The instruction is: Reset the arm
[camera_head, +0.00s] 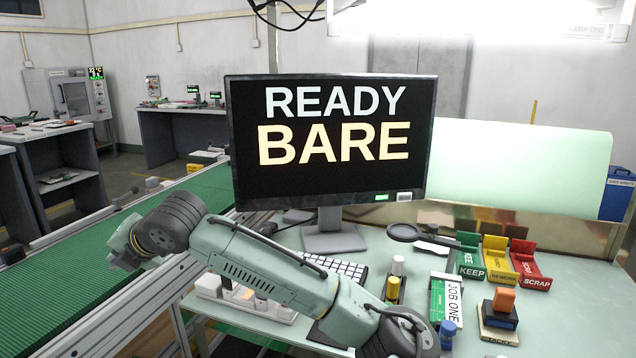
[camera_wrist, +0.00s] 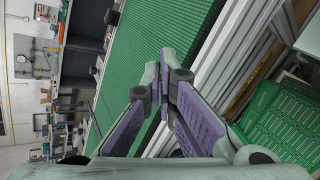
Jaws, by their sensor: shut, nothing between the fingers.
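My arm (camera_head: 270,265) reaches across the picture from the lower right to the left in the head view, its far end near the green conveyor belt. The gripper's fingers cannot be made out in the head view. In the wrist view my gripper (camera_wrist: 166,95) shows its two purple-padded fingers, shut with nothing between them. Its tips point toward the green conveyor belt (camera_wrist: 150,60) and its metal rail, and touch no object. A monitor (camera_head: 333,190) behind my arm reads "READY BARE".
The workbench (camera_head: 410,265) holds a keyboard (camera_head: 340,268), a magnifier (camera_head: 404,232), a "JOB ONE" board (camera_head: 451,300), a stamp (camera_head: 500,312), and green, yellow and red trays marked KEEP (camera_head: 472,272), REWORK (camera_head: 501,277) and SCRAP (camera_head: 536,282). The belt (camera_head: 60,290) is bare where visible.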

